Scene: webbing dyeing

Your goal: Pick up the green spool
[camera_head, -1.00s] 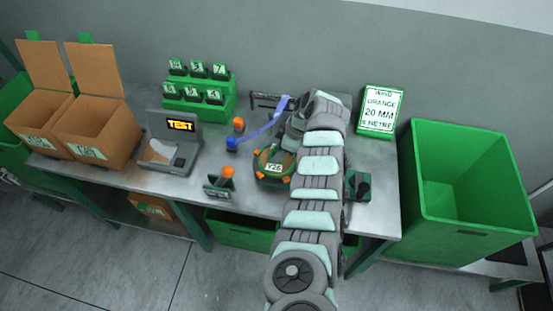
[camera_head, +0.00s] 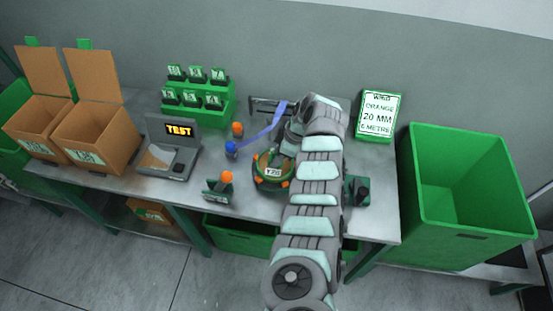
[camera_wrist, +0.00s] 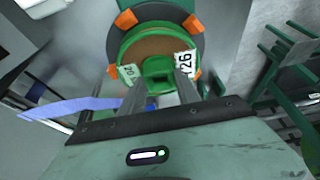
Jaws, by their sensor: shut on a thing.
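The green spool (camera_head: 264,160) is a round green reel with a brown face and white labels, one reading 26. In the head view it is at the middle of the bench, partly hidden by my arm. It sits on a dark disc with orange tabs (camera_wrist: 197,22), seen best in the wrist view. The spool also shows in the wrist view (camera_wrist: 125,45), upper middle. My gripper (camera_wrist: 160,84) has its two fingers at the spool's green centre and is shut on it. In the head view my arm hides the fingers. I cannot tell whether the spool is clear of the disc.
Orange-topped posts (camera_head: 227,178) stand left of the spool. A test device (camera_head: 172,150) and cartons (camera_head: 98,140) are further left. A large green bin (camera_head: 465,240) stands right.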

